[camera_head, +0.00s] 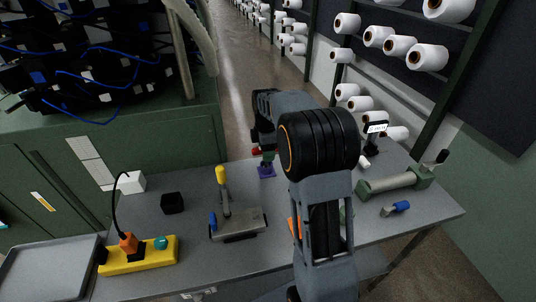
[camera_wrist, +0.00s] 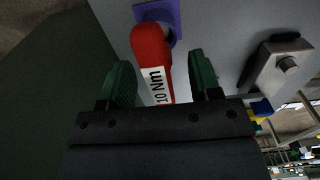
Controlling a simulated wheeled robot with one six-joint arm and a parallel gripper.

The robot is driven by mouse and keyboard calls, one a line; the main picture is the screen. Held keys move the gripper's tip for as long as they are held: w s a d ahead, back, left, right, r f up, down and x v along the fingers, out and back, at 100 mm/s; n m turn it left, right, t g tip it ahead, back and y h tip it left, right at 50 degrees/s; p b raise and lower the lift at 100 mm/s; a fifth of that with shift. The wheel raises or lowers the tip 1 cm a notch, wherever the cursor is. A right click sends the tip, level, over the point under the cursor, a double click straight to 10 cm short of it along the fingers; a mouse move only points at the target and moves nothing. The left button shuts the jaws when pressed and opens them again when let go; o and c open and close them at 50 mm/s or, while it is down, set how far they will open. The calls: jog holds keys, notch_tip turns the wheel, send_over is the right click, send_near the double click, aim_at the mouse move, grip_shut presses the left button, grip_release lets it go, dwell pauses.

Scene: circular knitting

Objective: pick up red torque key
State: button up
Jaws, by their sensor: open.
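The red torque key (camera_wrist: 152,50), with a white "10 Nm" label, fills the space between my gripper's fingers in the wrist view. Its far end is over a purple block (camera_wrist: 168,12), which stands on the table in the head view (camera_head: 266,172). A small bit of red, likely the key (camera_head: 255,150), shows just above that block in the head view. My gripper (camera_wrist: 161,68) is open, one green finger on each side of the key, with visible gaps. Contact with the block is unclear, and my arm hides part of the area in the head view.
On the grey table (camera_head: 190,262) are a black cube (camera_head: 173,203), a metal tool with a yellow handle (camera_head: 221,176), a yellow power strip (camera_head: 150,260) and a green clamp-like fixture (camera_head: 397,184). A blue-handled piece (camera_head: 400,207) lies at right. Yarn cones fill the rack behind.

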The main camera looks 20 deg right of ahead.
jog(key=shift+f, duration=0.85)
grip_shut()
jog(key=shift+r, duration=0.1)
